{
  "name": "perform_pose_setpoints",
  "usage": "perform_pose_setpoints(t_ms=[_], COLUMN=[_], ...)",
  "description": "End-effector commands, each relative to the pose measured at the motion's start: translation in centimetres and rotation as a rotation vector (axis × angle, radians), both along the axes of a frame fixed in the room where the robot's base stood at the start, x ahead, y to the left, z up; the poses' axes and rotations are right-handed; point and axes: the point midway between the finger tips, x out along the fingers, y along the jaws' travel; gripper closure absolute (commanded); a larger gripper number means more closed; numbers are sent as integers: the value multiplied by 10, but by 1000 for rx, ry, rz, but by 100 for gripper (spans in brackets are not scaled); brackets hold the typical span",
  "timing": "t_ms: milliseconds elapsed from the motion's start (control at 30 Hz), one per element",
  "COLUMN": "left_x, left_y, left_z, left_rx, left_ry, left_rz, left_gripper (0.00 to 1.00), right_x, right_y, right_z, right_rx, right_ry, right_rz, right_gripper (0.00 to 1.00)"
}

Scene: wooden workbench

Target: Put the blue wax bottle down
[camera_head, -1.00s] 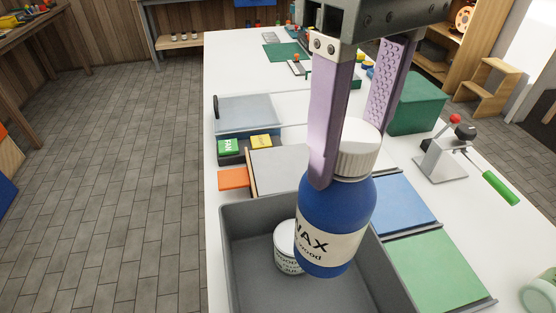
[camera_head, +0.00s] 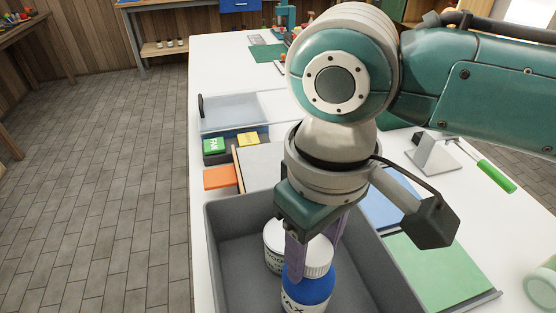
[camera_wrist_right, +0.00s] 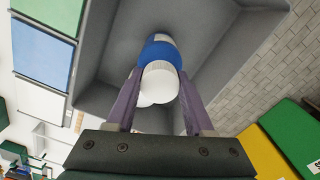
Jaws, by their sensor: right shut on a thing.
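The blue wax bottle (camera_head: 308,291) with its white cap is upright in the grey bin (camera_head: 213,262); its lower part is cut off by the frame edge. My right gripper (camera_head: 312,262) points down into the bin, its purple fingers shut on the bottle near the cap. In the right wrist view, the fingers (camera_wrist_right: 160,88) straddle the white cap and the blue bottle (camera_wrist_right: 158,50) is below it. I cannot tell whether the bottle's base touches the bin floor. A white tin (camera_head: 273,246) stands in the bin just behind the bottle, partly hidden. My left gripper is not in view.
A green panel (camera_head: 440,270) and a blue panel (camera_head: 388,211) lie right of the bin. An orange block (camera_head: 219,178) and small green and yellow boxes (camera_head: 247,139) sit behind it. The bin's left floor area is clear.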

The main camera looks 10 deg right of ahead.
Motion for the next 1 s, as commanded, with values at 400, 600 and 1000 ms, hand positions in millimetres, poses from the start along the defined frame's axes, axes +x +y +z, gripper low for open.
perform_pose_setpoints(t_ms=[400, 600, 1000], left_x=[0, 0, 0], left_y=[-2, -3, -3], left_z=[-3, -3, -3], left_rx=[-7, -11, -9], left_ry=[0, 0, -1], left_rz=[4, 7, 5], left_gripper=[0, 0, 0], right_x=[0, 0, 0], right_y=[1, 0, 0], right_z=[-14, -16, -15], right_rx=[2, 1, 0], right_ry=[-1, 0, -1], right_rz=[0, 0, 0], right_gripper=[100, 35, 17])
